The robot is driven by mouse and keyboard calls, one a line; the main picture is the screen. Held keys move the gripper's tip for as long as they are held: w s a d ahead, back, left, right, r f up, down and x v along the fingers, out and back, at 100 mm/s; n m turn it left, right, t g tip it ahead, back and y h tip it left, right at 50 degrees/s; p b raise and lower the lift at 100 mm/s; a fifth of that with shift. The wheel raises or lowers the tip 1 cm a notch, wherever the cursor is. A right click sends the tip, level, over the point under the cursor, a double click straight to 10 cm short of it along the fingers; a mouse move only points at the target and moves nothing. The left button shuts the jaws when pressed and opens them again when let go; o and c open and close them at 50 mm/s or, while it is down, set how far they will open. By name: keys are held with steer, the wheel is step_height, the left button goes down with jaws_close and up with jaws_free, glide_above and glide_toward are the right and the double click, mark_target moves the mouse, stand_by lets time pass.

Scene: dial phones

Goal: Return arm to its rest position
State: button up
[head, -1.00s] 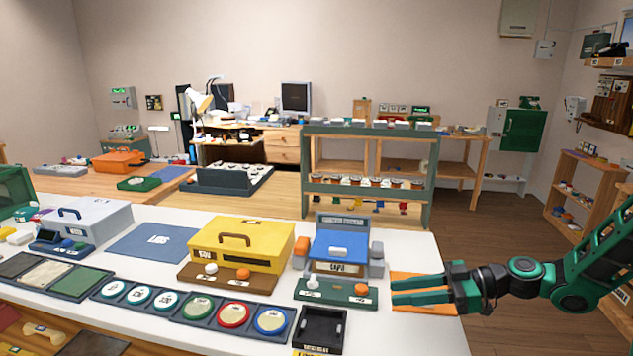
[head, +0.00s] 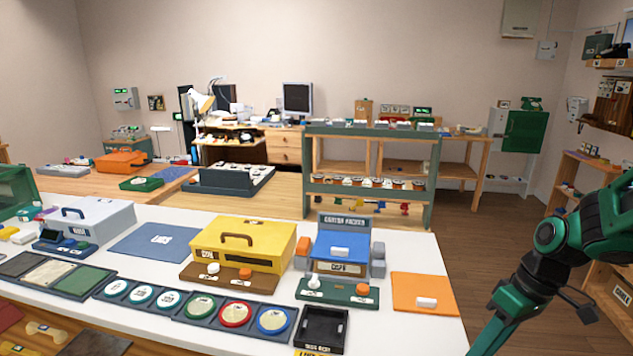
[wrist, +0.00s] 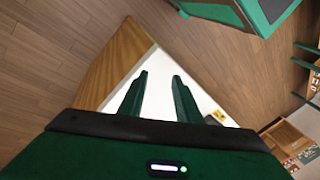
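My gripper (wrist: 157,95) shows in the wrist view with its two green fingers apart and nothing between them. Behind the fingers are the white table corner and the wooden floor. In the head view my green arm comes in from the right and bends down past the table's right end. The fingertips are out of clear sight at the bottom there. A small white block (head: 427,303) lies on the orange mat (head: 412,283), apart from my arm.
The white table (head: 405,327) holds a blue carton packer (head: 340,250), a yellow box (head: 243,243), a row of round dials and a black tray (head: 321,328). A shelf rack (head: 369,165) stands behind. Open wooden floor (head: 480,235) lies right of the table.

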steer(key=s+d+r+m+h, duration=0.1)
steer(key=s+d+r+m, duration=0.2)
steer(key=s, duration=0.4)
steer(key=s+d+r+m+h, duration=0.2)
steer(key=s+d+r+m, duration=0.2)
steer(key=s+m, duration=0.4)
steer(key=shift+d+r, duration=0.15)
steer(key=shift+d, duration=0.5)
